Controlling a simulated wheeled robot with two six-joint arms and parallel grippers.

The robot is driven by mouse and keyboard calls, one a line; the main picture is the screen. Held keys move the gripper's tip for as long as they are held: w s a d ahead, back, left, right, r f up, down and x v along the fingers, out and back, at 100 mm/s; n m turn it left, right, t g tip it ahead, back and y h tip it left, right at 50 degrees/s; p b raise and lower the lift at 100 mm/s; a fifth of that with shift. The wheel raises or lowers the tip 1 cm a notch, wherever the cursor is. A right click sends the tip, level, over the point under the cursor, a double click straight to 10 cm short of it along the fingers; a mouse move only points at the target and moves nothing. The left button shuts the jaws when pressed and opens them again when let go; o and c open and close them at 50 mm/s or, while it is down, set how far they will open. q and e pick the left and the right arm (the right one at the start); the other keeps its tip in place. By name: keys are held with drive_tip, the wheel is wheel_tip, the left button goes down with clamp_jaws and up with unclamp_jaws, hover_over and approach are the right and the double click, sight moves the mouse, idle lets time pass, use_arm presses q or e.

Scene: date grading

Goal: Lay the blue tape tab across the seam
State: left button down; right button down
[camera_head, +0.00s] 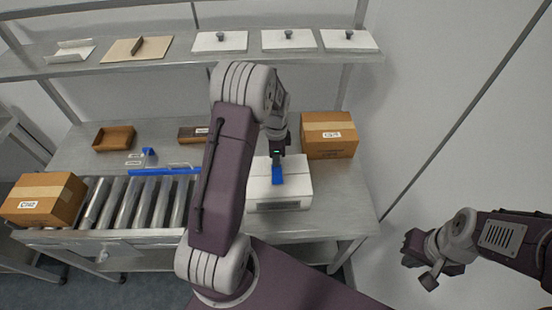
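A white box (295,190) stands on the steel bench, with a label on its front face. The blue tape tab (278,177) shows against the box's top. My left gripper (277,156) points down over the box and appears shut on the tab's upper end. I cannot tell whether the tab touches the lid, and the arm hides the box's left part. The seam is too small to make out. My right gripper (417,260) is off to the right, away from the bench; its finger gap is not clear.
A cardboard box (329,135) stands close behind the white box at right. Another carton (44,198) sits left by the rollers (133,203). A brown tray (114,139), a small blue item (149,152) and a blue bar (160,171) lie further left. A shelf (200,60) runs above.

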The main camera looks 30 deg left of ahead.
use_arm(q)
drive_tip(key=shift+f, duration=0.2)
drive_tip(key=c, duration=1.6)
unclamp_jaws()
drive_tip(key=shift+c, duration=0.6)
drive_tip(key=shift+r, duration=0.1)
wheel_tip(320, 180, up, 7)
drive_tip(key=p, duration=0.6)
